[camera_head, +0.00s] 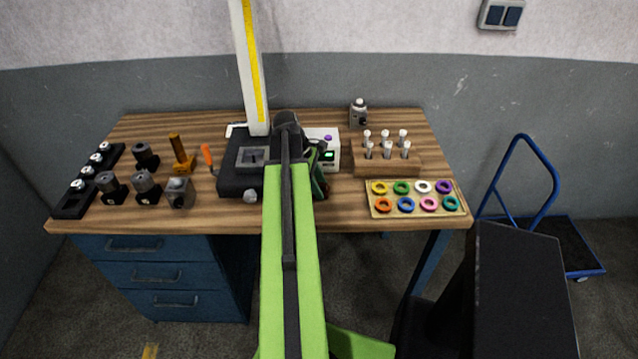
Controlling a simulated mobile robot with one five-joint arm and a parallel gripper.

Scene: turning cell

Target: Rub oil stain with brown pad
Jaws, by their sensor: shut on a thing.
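My green and black arm reaches forward over the middle of the workbench (235,217). My gripper (318,163) shows only in part, as dark and green pieces beside the end of the arm, over the bench. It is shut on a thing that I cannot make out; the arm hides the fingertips. I see no brown pad in the open on the bench. I see no oil stain either; the bench surface under and behind my arm is hidden.
A black device with a tall white-and-yellow column (250,65) stands left of my arm. A white box (331,158) is right of it. A wooden rack (390,165) and a ring tray (418,207) sit at the right. Dark holders (145,188) crowd the left. A blue trolley (585,268) is beside the bench.

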